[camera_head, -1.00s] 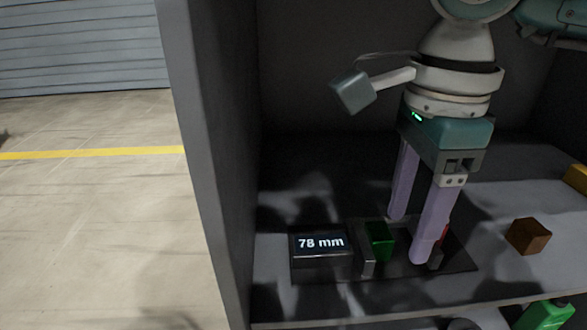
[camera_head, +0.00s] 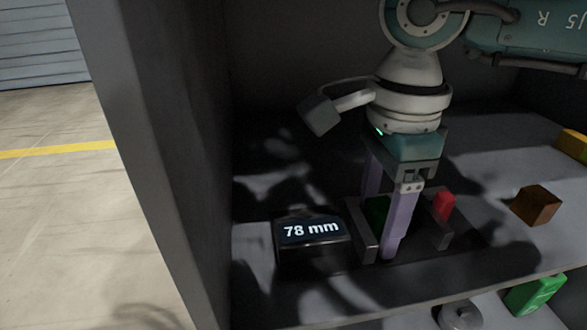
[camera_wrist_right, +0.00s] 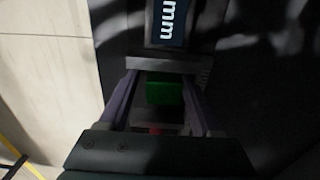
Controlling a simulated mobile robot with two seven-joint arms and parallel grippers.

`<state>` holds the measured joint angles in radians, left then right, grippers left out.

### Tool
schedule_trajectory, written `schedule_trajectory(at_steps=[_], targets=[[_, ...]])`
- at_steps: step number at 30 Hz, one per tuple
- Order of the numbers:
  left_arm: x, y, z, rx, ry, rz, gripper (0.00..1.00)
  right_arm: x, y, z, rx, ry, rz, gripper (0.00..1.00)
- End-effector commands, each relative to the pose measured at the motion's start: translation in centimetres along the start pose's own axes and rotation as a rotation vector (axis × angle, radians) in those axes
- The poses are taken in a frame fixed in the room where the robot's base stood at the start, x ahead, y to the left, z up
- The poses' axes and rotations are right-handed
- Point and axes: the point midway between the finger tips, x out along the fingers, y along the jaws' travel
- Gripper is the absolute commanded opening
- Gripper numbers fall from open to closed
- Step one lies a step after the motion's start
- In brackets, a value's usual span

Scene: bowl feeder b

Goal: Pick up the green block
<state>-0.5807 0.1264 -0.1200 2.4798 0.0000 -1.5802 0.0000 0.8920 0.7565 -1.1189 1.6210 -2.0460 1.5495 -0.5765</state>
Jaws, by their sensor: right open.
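The green block (camera_head: 376,210) stands on a dark device against the inner side of its left grey jaw plate (camera_head: 362,232). It is partly hidden behind a purple finger in the head view. My right gripper (camera_head: 384,224) is open, with one finger in front of the block and one behind it. In the right wrist view the green block (camera_wrist_right: 165,91) lies between the two spread fingers (camera_wrist_right: 160,97), with gaps at both sides. My left gripper is not in view.
The device's display (camera_head: 312,230) reads 78 mm. A red piece (camera_head: 443,205) sits by the right grey plate (camera_head: 437,229). A brown cube (camera_head: 536,205) and a yellow block (camera_head: 573,145) lie to the right. The shelf's side wall (camera_head: 150,160) stands at left. A green object (camera_head: 535,294) lies below.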

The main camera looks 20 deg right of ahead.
Motion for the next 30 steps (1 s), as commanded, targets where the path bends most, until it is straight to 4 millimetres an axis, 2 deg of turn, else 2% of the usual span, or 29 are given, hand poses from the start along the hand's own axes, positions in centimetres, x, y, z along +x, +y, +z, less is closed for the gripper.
schedule_trajectory(at_steps=[3,20,30], targets=[[-0.12,0.01,-0.03,0.000,0.000,0.000,1.00,-0.18,-0.04,0.03,0.000,-0.001,-0.001,0.65],[-0.14,0.27,-0.12,-0.010,0.002,0.008,1.00,-0.24,-0.07,0.06,0.001,-0.002,-0.002,0.02],[-0.17,0.23,-0.13,-0.009,0.002,0.007,1.00,-0.29,-0.09,0.05,0.001,-0.002,-0.003,0.00]])
